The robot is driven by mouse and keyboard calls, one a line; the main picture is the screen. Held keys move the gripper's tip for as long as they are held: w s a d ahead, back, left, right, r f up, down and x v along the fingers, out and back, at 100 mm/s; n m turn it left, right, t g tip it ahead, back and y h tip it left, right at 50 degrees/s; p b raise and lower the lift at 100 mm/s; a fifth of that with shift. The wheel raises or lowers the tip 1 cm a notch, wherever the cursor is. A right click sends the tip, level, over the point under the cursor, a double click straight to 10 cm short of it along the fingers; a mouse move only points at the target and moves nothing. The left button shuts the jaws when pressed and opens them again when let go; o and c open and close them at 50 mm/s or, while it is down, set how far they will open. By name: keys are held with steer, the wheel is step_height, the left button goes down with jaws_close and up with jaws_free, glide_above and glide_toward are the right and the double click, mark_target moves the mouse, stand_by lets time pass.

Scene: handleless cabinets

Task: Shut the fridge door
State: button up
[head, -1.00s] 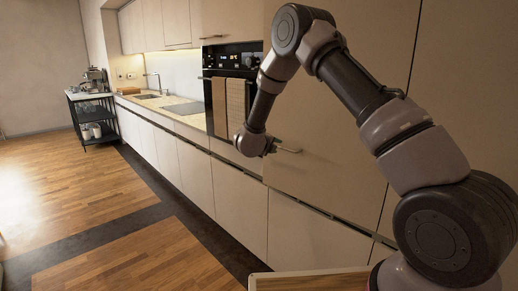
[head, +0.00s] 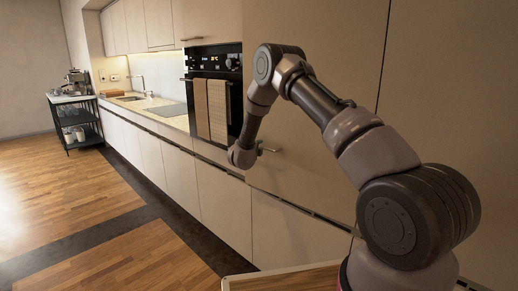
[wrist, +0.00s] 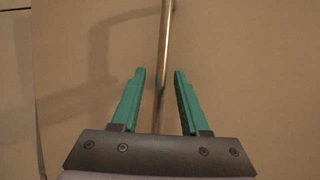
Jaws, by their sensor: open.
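The fridge door seems to be the tall beige panel (head: 318,165) right of the oven; it has no marking. It looks nearly flush with its neighbours, but I cannot tell whether a gap is left. In the wrist view the handle (wrist: 166,40) is a bar running between my gripper's green fingers. My gripper (wrist: 160,72) is open, a finger on each side of the bar, facing the beige door surface (wrist: 255,80). In the head view the fingers are hidden by my arm's end.
A built-in oven (head: 234,62) with hanging towels is left of the panel. Low cabinets (head: 180,175) run left under the counter (head: 140,103). A black trolley (head: 75,122) stands far left. The wooden floor (head: 70,205) is clear. A wooden-topped surface (head: 290,280) shows at the bottom.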

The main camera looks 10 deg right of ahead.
steer(key=shift+w+d, duration=0.1)
steer(key=shift+w, duration=0.05)
jaws_close()
stand_by(1.4)
